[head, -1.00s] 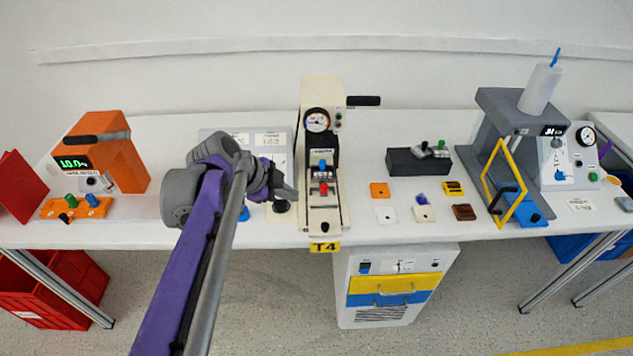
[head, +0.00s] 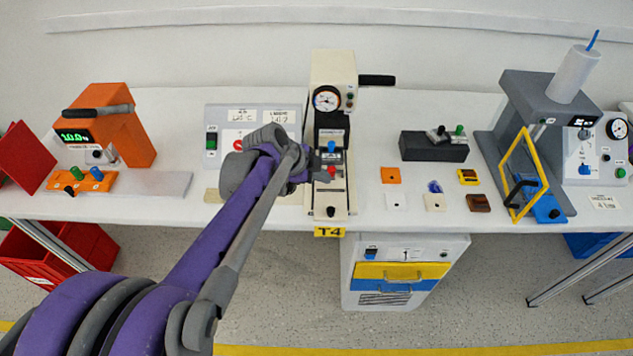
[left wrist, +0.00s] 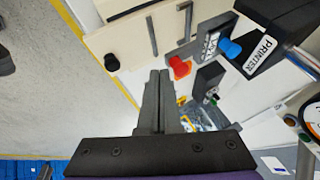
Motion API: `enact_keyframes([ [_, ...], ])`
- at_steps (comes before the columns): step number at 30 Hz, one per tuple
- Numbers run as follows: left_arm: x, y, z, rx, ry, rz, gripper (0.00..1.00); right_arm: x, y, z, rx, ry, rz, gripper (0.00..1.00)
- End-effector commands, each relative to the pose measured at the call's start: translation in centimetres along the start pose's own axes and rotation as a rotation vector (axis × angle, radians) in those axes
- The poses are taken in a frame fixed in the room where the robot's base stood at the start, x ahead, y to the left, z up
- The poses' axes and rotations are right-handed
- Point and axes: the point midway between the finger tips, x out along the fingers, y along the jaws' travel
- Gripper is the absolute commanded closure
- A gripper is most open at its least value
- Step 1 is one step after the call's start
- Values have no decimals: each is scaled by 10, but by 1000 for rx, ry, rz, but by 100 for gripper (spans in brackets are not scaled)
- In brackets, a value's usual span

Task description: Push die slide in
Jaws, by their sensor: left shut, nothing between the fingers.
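The cream bench machine marked T4 (head: 347,68) stands at the middle of the table. Its low front track carries a slide with a blue knob (head: 331,147) and a red knob (head: 331,169). A black knob (head: 331,211) sits at the track's front end. My left gripper (head: 322,167) is shut and empty, its tips beside or over the track near the red knob. The left wrist view shows the closed fingers (left wrist: 160,75) between the black knob (left wrist: 111,62) and the red knob (left wrist: 180,67); contact cannot be told. The right gripper is not in view.
An orange device (head: 115,125) stands at left, a grey panel (head: 225,118) behind my arm. A black block (head: 430,147) and small coloured pieces lie right of the machine. A grey press with a yellow frame (head: 525,175) stands farther right.

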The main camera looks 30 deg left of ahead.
Motion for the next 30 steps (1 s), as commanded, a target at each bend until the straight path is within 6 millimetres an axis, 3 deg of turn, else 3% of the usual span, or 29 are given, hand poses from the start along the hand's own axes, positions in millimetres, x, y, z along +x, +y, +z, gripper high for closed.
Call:
enact_keyframes([
  [14, 4, -8, 0, 0, 0, 0, 100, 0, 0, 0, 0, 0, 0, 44],
  [24, 18, -45, 10, 0, 0, -1, 100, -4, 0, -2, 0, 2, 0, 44],
  [30, 19, -47, 10, 1, 0, 0, 100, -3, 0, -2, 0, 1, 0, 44],
])
